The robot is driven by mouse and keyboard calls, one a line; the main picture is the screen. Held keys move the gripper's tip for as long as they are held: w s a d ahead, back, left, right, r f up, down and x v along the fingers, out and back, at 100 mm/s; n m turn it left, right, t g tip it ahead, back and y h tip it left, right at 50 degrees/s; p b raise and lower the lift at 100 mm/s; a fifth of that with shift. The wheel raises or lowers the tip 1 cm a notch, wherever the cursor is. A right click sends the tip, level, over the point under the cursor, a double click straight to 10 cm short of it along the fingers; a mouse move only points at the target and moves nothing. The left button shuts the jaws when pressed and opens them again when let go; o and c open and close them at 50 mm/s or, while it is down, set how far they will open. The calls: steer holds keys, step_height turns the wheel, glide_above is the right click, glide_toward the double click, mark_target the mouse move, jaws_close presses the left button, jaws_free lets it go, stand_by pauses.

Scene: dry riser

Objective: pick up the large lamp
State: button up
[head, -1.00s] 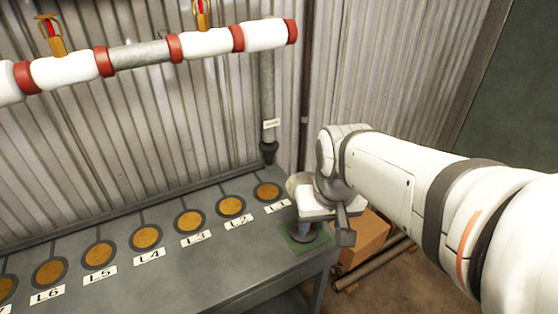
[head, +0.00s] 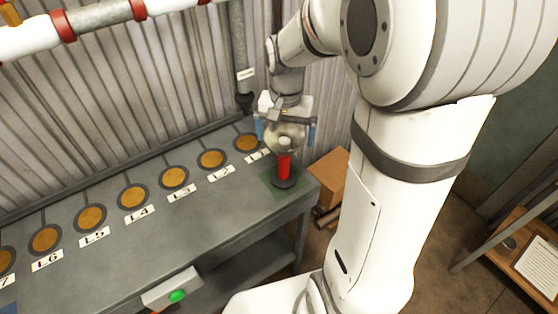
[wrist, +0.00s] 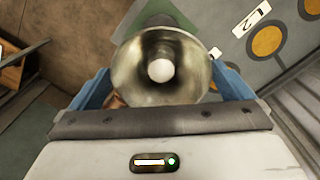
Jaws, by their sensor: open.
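The large lamp (head: 284,166) stands upright on a dark round base over a green square at the right end of the grey bench. It has a red stem and a clear, shiny round top. My gripper (head: 286,133) points down over the lamp, with its blue fingers apart on either side of the round top. In the wrist view the lamp's top (wrist: 160,68) fills the space between the open fingers of my gripper (wrist: 163,82), with a pale round spot at its middle. I cannot tell whether either finger touches the glass.
The bench (head: 215,235) carries a row of round orange discs (head: 174,177) with labels. A box with a green button (head: 177,296) is at its front edge. A cardboard box (head: 328,180) sits on the floor to the right. A corrugated wall and pipe stand behind.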

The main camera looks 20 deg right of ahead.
mark_target(284, 159)
step_height(284, 159, down, 6)
stand_by(0.4)
steer(key=shift+c, duration=0.4)
steer(key=c, duration=1.7)
